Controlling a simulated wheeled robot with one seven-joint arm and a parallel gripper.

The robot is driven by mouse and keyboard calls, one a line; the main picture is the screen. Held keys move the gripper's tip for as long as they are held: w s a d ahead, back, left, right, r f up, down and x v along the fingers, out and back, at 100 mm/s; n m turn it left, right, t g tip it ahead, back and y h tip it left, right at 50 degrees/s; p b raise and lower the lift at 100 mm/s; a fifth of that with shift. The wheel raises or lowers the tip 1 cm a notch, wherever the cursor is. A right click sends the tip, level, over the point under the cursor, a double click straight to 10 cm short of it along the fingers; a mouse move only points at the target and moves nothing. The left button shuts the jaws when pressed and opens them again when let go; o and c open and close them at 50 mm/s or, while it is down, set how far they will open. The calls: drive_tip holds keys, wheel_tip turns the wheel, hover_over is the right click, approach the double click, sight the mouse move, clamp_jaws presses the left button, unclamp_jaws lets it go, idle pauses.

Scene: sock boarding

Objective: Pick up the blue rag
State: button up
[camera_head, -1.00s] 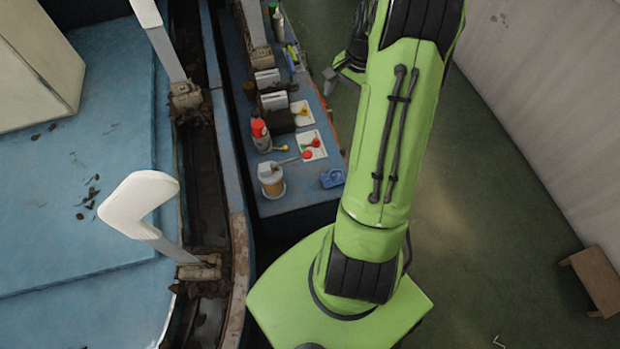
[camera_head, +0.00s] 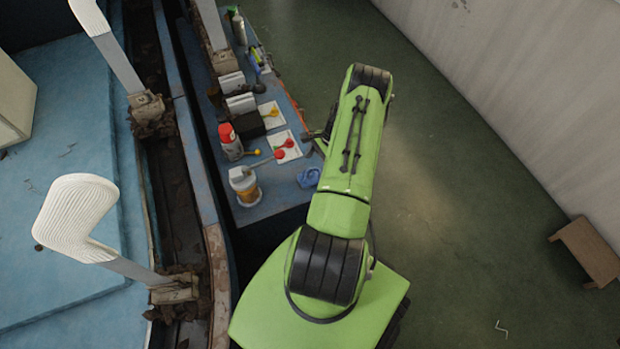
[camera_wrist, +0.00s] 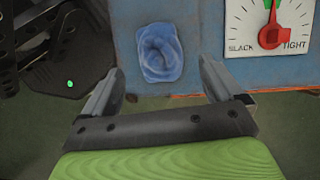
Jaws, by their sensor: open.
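The blue rag (camera_head: 308,177) lies crumpled at the near right corner of the blue bench top. It also shows in the wrist view (camera_wrist: 160,52), just beyond the fingertips and between their lines. My gripper (camera_wrist: 160,82) is open and empty, its two fingers apart and pointing toward the rag without visibly touching it. In the head view my gripper is mostly hidden behind my green arm; only dark parts show at the bench's right edge.
White sock forms (camera_head: 75,215) rise at left. A brown stool (camera_head: 587,250) stands right on open green floor.

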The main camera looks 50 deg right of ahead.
sight(312, 172)
drive_tip(key=b+x, duration=0.1)
drive_tip(key=x, duration=0.4)
drive_tip(key=shift+s+a+f+b, duration=0.1)
drive_tip(key=shift+b, duration=0.3)
drive_tip(key=c, duration=1.1)
wheel_tip(312, 172, up, 10)
drive_tip(key=p, duration=0.3)
drive_tip(key=shift+p, duration=0.35)
